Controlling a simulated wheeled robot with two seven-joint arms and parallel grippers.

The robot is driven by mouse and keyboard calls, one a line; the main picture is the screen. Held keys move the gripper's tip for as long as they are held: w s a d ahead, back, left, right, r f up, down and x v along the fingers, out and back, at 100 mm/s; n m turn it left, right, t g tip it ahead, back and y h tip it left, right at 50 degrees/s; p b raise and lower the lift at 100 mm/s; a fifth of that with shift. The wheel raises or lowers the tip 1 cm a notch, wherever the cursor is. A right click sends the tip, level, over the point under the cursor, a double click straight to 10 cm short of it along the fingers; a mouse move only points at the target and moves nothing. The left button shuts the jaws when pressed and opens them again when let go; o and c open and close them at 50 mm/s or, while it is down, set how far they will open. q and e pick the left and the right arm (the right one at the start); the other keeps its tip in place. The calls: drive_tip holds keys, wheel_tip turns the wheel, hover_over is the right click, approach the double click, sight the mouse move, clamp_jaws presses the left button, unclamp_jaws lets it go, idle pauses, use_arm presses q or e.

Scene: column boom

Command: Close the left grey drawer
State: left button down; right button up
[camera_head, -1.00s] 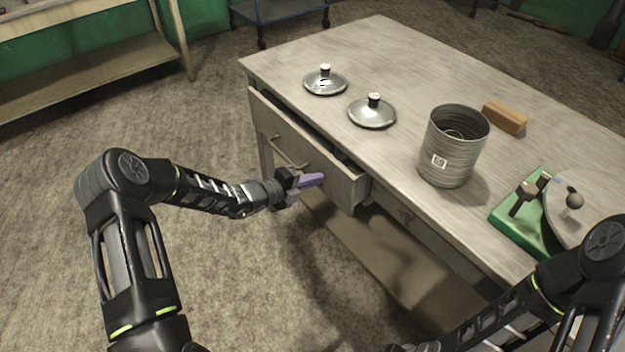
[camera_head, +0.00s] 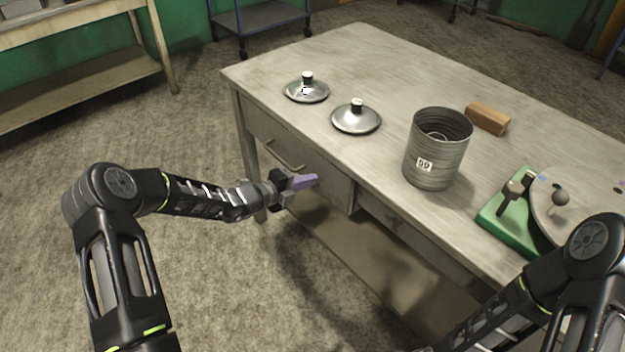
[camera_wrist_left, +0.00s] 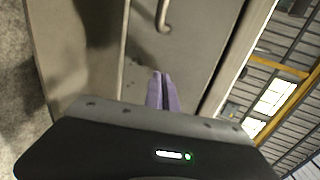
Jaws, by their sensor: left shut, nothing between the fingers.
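The left grey drawer (camera_head: 316,172) is in the front of the grey table, and its front looks flush or nearly flush with the table frame. Its bar handle (camera_head: 283,155) is on the drawer front, and part of it also shows in the left wrist view (camera_wrist_left: 163,18). My left gripper (camera_head: 316,179) has its purple fingers shut with nothing between them, at the drawer front, right of and below the handle. In the left wrist view its fingers (camera_wrist_left: 162,76) point at the drawer's face; I cannot tell whether they touch. My right gripper is out of view; only its arm shows at the lower right.
On the table (camera_head: 390,65) are two metal lids (camera_head: 306,91) (camera_head: 356,119), a ribbed metal canister (camera_head: 436,150), a wooden block (camera_head: 487,119) and a green board (camera_head: 505,222) with tools. A second drawer (camera_head: 400,228) is to the right. The floor at left is clear.

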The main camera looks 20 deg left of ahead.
use_arm(q)
drive_tip(key=v, duration=0.6)
drive_tip(key=shift+f, duration=0.15)
drive_tip(key=s+d+f+m+g+y, duration=0.25)
drive_tip(key=s+f+m+g, duration=0.25)
drive_tip(key=s+f+m, duration=0.55)
drive_tip(key=s+d+f+m+g+y, duration=0.1)
drive_tip(key=s+d+f+m+g, duration=0.25)
drive_tip(key=s+f+m, duration=0.7)
drive_tip(key=s+d+r+m+g, duration=0.1)
drive_tip(key=s+d+m, duration=0.4)
drive_tip(key=m, duration=0.7)
drive_tip(key=s+d+r+m+g, duration=0.1)
drive_tip(key=s+d+m, duration=0.4)
drive_tip(key=s+m, duration=0.5)
drive_tip(key=shift+m+g+y, duration=0.35)
drive_tip(key=shift+m, duration=0.75)
